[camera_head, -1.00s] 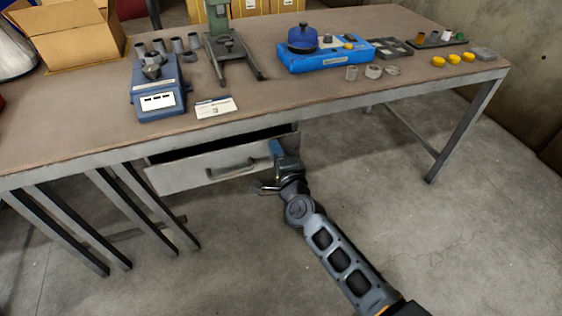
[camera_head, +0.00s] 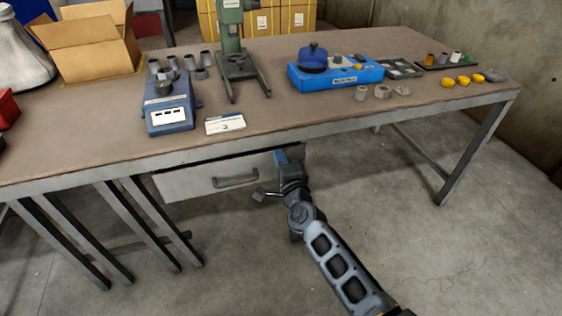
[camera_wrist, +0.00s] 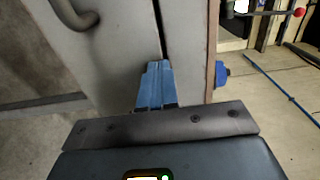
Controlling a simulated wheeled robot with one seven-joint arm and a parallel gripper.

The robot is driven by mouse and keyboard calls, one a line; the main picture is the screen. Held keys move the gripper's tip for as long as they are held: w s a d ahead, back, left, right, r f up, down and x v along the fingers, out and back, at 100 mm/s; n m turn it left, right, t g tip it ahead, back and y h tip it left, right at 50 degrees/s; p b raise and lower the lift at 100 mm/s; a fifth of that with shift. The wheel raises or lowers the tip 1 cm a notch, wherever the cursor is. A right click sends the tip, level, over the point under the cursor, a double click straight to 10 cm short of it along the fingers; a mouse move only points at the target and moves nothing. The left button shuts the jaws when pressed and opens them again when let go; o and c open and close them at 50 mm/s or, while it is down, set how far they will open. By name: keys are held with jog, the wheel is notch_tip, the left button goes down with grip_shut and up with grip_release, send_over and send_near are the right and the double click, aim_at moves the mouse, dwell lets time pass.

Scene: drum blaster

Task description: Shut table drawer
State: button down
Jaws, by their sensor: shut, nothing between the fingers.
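The table drawer (camera_head: 200,182) is a light grey front with a dark bar handle (camera_head: 236,181) below the table's front edge. It looks nearly flush, with only a thin dark line along its top. My gripper (camera_head: 283,158) is at the drawer front's right end, right of the handle. In the wrist view the blue fingers of my gripper (camera_wrist: 157,85) are together and empty, against or very close to the drawer front (camera_wrist: 125,45). I cannot tell if they touch. A narrow dark gap runs beside the drawer front, and part of the handle (camera_wrist: 75,14) shows at upper left.
The brown table (camera_head: 275,115) carries a blue scale (camera_head: 168,108), a green press (camera_head: 232,45), a blue box (camera_head: 335,73) and small parts. Table legs (camera_head: 150,215) stand left below the drawer. The concrete floor at right is clear.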

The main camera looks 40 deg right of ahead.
jog(key=p+v, duration=0.1)
jog(key=v, duration=0.7)
jog(key=shift+p, duration=0.3)
